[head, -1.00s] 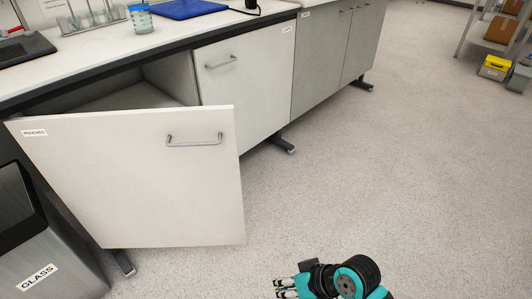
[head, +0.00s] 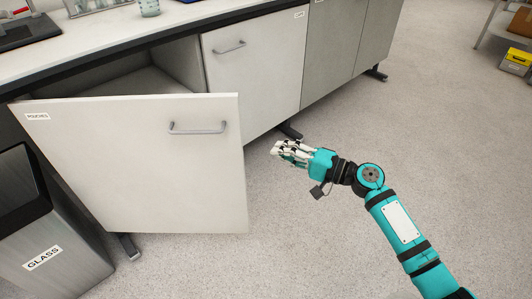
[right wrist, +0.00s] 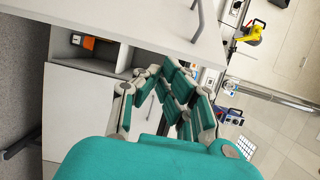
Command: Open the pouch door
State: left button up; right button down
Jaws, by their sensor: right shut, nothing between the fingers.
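The pouch door (head: 140,165) is a white cabinet door with a "POUCHES" label at its upper left. It stands partly open, swung out from the bench, with a dark gap and the cabinet interior (head: 150,88) showing above and behind it. Its grey bar handle (head: 198,128) is near the upper right of the door. My right gripper (head: 276,149) is shut and empty, to the right of the door's free edge and apart from it. In the right wrist view the fingers (right wrist: 165,72) are in front of the cabinet opening, with the handle (right wrist: 205,20) at the top. My left gripper is not in view.
A grey bin labelled "GLASS" (head: 50,235) stands left, close to the door. A shut cabinet door (head: 255,80) with its own handle is to the right of the opening. The bench top (head: 110,40) runs above. The floor (head: 320,240) on the right is open.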

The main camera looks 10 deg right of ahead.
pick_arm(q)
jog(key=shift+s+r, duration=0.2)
pick_arm(e)
jog(key=w+a, duration=0.1)
jog(key=a, duration=0.7)
jog(key=shift+a, duration=0.35)
pick_arm(q)
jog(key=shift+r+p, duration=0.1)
jog(key=shift+p, duration=0.25)
pick_arm(e)
jog(key=shift+s, duration=0.1)
dwell(1.4)
